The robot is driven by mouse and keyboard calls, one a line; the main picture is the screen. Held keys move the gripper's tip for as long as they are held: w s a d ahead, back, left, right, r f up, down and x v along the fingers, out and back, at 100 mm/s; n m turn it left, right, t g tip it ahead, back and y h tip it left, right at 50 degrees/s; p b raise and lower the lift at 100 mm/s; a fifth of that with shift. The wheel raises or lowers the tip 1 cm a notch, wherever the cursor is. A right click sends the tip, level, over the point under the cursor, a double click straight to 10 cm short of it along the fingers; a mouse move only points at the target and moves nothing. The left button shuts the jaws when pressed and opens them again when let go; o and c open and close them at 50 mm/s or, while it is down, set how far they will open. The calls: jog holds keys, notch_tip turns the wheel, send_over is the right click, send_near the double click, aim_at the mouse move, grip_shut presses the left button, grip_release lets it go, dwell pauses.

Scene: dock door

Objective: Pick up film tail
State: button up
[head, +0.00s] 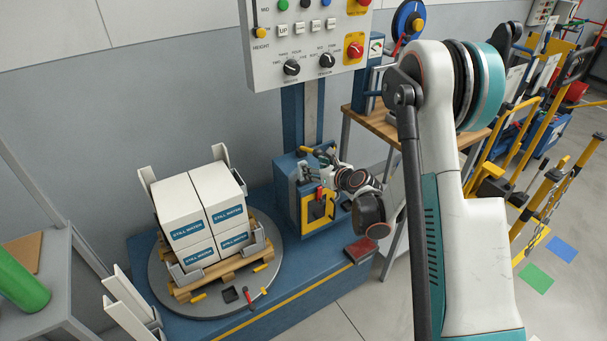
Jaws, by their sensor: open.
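I cannot make out the film tail in the head view; it may be too thin, clear or hidden. My gripper (318,165) is small in this view, at the top of the blue wrapper unit (289,208) with the yellow-framed front. Its jaws are open, and I see nothing between them. My wrist partly covers the right side of that unit. I cannot tell whether the jaws touch it. White cartons (204,201) labelled "STILL WATER" are stacked on a wooden pallet (228,271), left of the unit.
The pallet stands on a grey round turntable (172,292) with small tools on its front. A control panel (300,45) hangs above the blue column. A wooden bench (378,122) stands behind my arm. Yellow carts (515,140) and a chained post stand right.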

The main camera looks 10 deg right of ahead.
jog(key=x, duration=0.3)
jog(key=shift+w+b, duration=0.15)
jog(key=shift+b, duration=0.2)
jog(key=x, duration=0.1)
jog(key=b+x, duration=0.1)
jog(key=x, duration=0.1)
jog(key=b+x, duration=0.1)
jog(key=x, duration=0.1)
jog(key=shift+a+f, duration=0.15)
jog(key=shift+a, duration=0.15)
jog(key=c, duration=1)
